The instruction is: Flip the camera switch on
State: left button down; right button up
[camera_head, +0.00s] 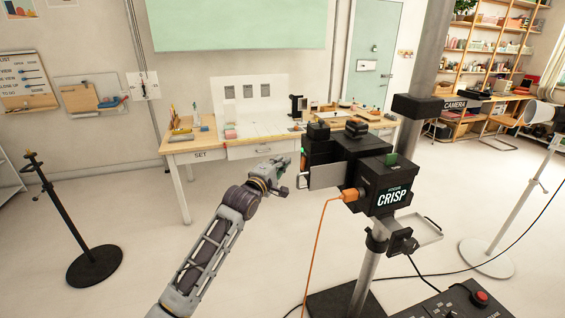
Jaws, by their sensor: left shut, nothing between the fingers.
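The camera (385,192) is a black boxy unit marked CRISP, mounted on a grey stand right of the middle. An orange cable plugs into its left side. My left gripper (284,166) is shut and empty. In the picture it is just left of the camera's grey side plate (326,175); contact cannot be made out. My right gripper is not in view.
A black console (450,303) with a red button is at the bottom right. A black-based stand (95,267) is at left and a white lamp stand (487,258) at right. The SET desk (215,154) is behind.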

pick_arm(q)
jog(key=b+v, duration=0.1)
jog(key=v, duration=0.8)
jog(key=shift+r, duration=0.6)
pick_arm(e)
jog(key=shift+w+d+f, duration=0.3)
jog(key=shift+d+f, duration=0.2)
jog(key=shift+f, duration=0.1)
pick_arm(q)
jog(key=shift+d, duration=0.1)
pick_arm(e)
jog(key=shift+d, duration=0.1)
